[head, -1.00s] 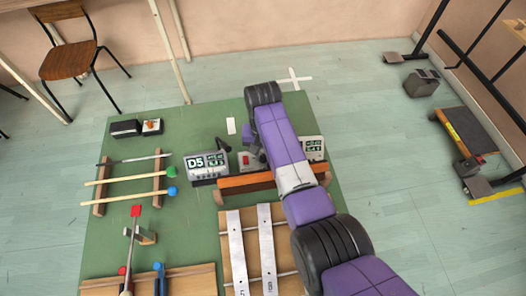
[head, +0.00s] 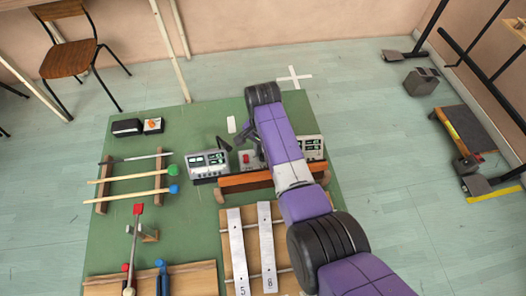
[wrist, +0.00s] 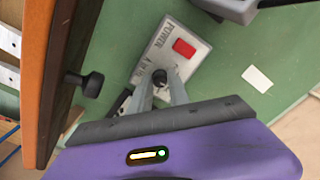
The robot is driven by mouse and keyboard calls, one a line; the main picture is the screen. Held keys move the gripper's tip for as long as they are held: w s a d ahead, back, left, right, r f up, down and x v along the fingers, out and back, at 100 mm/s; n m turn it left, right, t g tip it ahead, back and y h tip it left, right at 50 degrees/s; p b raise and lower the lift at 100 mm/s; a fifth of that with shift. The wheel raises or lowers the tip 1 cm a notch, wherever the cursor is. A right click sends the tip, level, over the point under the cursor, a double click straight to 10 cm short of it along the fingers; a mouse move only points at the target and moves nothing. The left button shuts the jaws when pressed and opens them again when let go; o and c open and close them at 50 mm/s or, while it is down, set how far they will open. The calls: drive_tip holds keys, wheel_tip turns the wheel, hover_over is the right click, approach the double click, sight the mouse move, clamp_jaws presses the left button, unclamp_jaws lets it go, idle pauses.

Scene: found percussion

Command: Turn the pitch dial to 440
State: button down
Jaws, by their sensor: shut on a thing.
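A grey control box with a red POWER switch (wrist: 184,48) fills the middle of the wrist view. A small dark knob (wrist: 160,76) stands on it, and I take this for the pitch dial. Lettering by the knob is too small to read. My gripper (wrist: 163,88) has its two fingertips at the knob and is shut on it. In the head view the box (head: 248,158) is partly hidden by my purple arm and wrist. A grey display unit (head: 208,164) stands just left of it, its digits too small to read surely.
A second display unit (head: 311,147) is right of my arm. An orange-brown wooden bar (head: 240,181) runs in front, close to my gripper, with a dark knob (wrist: 92,84) beside it. Metal bars (head: 237,250), mallets (head: 130,173) and small boxes (head: 126,127) lie on the green mat.

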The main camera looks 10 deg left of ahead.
drive_tip(key=shift+w, duration=0.1)
drive_tip(key=c, duration=1.2)
unclamp_jaws()
drive_tip(key=shift+c, duration=0.2)
drive_tip(key=shift+r, duration=0.1)
wheel_tip(320, 180, up, 8)
drive_tip(key=shift+f, duration=0.15)
